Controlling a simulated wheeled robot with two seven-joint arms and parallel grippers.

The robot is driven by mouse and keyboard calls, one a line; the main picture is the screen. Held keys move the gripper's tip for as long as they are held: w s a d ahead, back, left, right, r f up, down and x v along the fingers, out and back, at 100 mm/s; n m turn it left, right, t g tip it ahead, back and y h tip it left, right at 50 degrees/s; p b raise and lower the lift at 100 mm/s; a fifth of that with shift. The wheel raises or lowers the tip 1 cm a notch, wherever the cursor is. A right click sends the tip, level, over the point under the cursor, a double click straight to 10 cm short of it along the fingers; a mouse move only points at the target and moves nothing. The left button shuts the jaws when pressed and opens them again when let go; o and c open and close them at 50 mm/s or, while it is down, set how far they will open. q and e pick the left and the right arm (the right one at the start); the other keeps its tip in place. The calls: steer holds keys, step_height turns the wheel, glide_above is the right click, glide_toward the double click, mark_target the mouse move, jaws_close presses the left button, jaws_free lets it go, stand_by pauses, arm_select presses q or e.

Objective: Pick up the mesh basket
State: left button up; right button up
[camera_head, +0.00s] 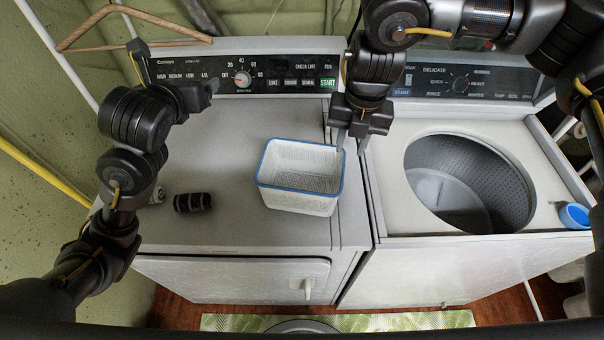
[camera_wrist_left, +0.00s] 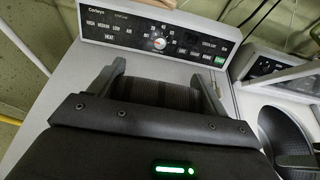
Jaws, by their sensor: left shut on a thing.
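The mesh basket (camera_head: 300,205), white with a blue rim, stands upright and empty on the grey dryer top (camera_head: 230,225), near its right edge. My right gripper (camera_head: 352,146) is at the basket's far right corner. Its fingers are apart with nothing seen between them; I cannot tell whether one touches the rim. My left gripper (camera_wrist_left: 160,82) is over the dryer's far left part, away from the basket, with a dark ribbed cylinder (camera_wrist_left: 161,96) between its fingers. In the head view my left arm hides most of this hold.
A black banded roll (camera_head: 193,202) lies left of the basket, with a smaller item (camera_head: 157,195) beside it. The washer (camera_head: 385,200) at right has an open drum (camera_head: 460,190) and a blue cup (camera_head: 574,216) at its right edge. A wooden hanger (camera_head: 130,12) is behind the control panel.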

arm_select(q)
steer(key=shift+s+f, duration=0.15)
step_height(320, 180, down, 5)
steer(key=b, duration=0.5)
arm_select(e)
step_height(320, 180, down, 7)
steer(key=shift+a, duration=0.25)
arm_select(q)
steer(key=shift+f+b, duration=0.15)
steer(key=shift+b, duration=0.15)
arm_select(e)
steer(key=shift+f, duration=0.1)
steer(key=f+b, duration=0.2)
steer(key=f, duration=0.1)
steer(key=f+b, duration=0.2)
steer(key=shift+w+a, duration=0.2)
steer(key=shift+w, duration=0.15)
arm_select(q)
step_height(320, 180, down, 4)
steer(key=shift+f, duration=0.1)
arm_select(e)
steer(key=shift+s+r, duration=0.1)
jaws_close()
